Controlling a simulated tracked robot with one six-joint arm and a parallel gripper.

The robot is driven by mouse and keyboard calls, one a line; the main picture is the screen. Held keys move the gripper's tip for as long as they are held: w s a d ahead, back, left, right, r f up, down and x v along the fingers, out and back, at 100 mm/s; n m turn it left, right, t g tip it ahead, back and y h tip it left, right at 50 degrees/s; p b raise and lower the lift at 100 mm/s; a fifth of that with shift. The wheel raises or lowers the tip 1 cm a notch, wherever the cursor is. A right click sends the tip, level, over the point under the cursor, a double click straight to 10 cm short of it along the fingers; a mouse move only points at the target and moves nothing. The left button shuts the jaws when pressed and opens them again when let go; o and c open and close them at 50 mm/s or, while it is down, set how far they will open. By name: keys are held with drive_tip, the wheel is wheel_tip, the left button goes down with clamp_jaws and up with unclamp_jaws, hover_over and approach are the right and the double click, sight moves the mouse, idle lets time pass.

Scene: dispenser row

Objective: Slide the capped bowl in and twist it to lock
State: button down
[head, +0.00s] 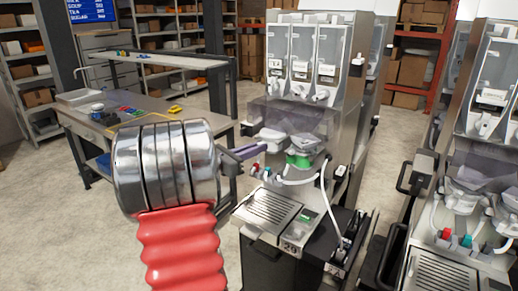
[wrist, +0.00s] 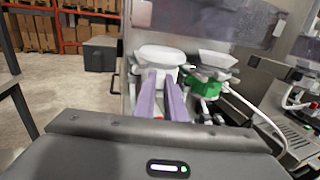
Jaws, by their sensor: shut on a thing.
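The white capped bowl (wrist: 159,54) is at the tips of my two purple fingers in the wrist view. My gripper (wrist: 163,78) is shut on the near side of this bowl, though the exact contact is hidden. In the head view my gripper (head: 262,149) reaches from the left to the bowl (head: 270,134), low on the front of the dispenser (head: 312,65). The bowl looks about level and sits left of a second white bowl (head: 303,143). I cannot tell whether it is seated or locked.
A green part (wrist: 207,84) is under the second bowl, close to my right finger. A white hose (head: 325,190) hangs in front. A drip tray (head: 268,206) lies below. Another dispenser (head: 480,140) stands right; a workbench (head: 135,125) stands left.

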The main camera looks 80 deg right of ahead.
drive_tip(key=shift+w+d+m+g+y, duration=0.15)
drive_tip(key=shift+m+g+y, duration=0.15)
drive_tip(key=shift+w+d+m+g+y, duration=0.2)
drive_tip(key=shift+m+g+y, duration=0.2)
drive_tip(key=shift+g+y, duration=0.05)
drive_tip(key=shift+w+d+m+g+y, duration=0.15)
drive_tip(key=shift+m+g+y, duration=0.25)
drive_tip(key=shift+g+y, duration=0.05)
drive_tip(key=shift+w+d+m+g+y, duration=0.2)
drive_tip(key=shift+m+g+y, duration=0.3)
drive_tip(key=shift+y, duration=0.1)
drive_tip(key=c, duration=1.7)
unclamp_jaws()
drive_tip(key=shift+c, duration=0.2)
